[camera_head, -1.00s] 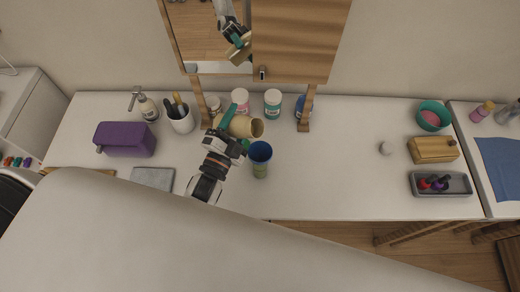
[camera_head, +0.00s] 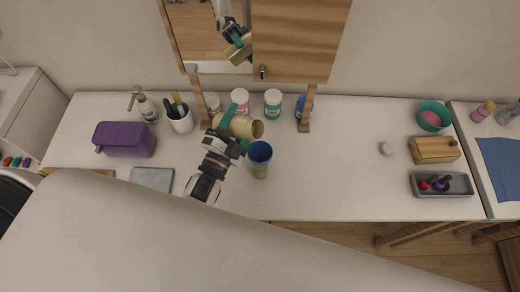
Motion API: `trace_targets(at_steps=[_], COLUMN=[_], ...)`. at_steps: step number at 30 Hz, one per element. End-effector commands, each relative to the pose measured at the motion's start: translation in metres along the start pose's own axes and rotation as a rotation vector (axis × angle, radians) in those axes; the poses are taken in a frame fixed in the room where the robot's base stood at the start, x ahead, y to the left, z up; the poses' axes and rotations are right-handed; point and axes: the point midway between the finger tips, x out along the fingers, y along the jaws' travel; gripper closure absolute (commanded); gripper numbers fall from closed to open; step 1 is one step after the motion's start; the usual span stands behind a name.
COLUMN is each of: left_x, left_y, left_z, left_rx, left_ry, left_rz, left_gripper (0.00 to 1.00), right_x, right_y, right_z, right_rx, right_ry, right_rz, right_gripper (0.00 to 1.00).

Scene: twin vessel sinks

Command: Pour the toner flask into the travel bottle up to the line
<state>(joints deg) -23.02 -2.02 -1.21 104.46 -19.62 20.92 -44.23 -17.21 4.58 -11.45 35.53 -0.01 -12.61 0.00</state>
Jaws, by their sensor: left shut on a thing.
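My left gripper (camera_head: 228,134) is shut on a tan flask (camera_head: 243,126), which lies tilted on its side with its open mouth facing right. The flask's mouth is above and a little left of a cup-like bottle (camera_head: 260,153). That bottle has a blue upper part and a greenish lower part and stands upright on the counter. I cannot make out a stream between them, nor a line or level on the bottle. My right gripper is not in view.
Several jars, including a green-labelled one (camera_head: 272,103), stand behind near the mirror cabinet (camera_head: 300,40). A dark-filled white cup (camera_head: 181,123), soap dispenser (camera_head: 147,107) and purple box (camera_head: 124,140) are left.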

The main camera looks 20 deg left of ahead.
Motion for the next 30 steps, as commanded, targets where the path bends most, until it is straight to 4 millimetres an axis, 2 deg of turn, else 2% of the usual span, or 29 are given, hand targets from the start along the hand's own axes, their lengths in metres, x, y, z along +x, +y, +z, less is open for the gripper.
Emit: trace_targets(at_steps=[30], left_x=[0.0], left_y=[-0.0004], left_z=[-0.0006], left_rx=[0.06], left_ry=[-0.015], left_rz=[0.002], left_gripper=[0.76], right_x=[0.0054], right_y=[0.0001], right_z=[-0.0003], right_rx=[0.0], right_ry=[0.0], right_rz=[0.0], right_gripper=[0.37])
